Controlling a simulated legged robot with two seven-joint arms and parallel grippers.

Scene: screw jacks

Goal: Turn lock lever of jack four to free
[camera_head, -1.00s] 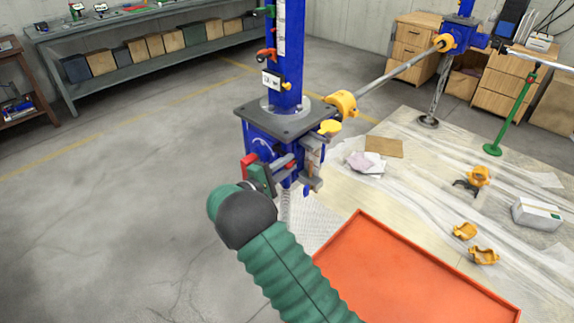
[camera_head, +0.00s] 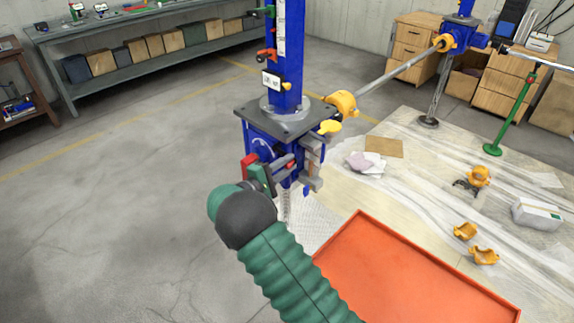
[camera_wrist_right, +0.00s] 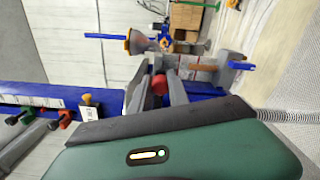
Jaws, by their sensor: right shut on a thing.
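The near blue screw jack (camera_head: 265,140) stands upright in the head view, with a grey top plate and a blue column. Its number cannot be read. My right gripper (camera_head: 274,172) is at the front of its housing, below the plate. In the right wrist view a small red lever end (camera_wrist_right: 159,84) sits between the two grey fingers of my right gripper (camera_wrist_right: 160,80), which is shut on it. Most of the lever is hidden by the fingers, so its angle cannot be told. My left gripper is out of view.
A yellow coupling (camera_head: 342,102) joins the jack to a long shaft (camera_head: 402,67) running to a far jack (camera_head: 458,36). An orange tray (camera_head: 410,275) lies at the lower right. A yellow knob (camera_head: 330,127) is close to the gripper. The floor at left is clear.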

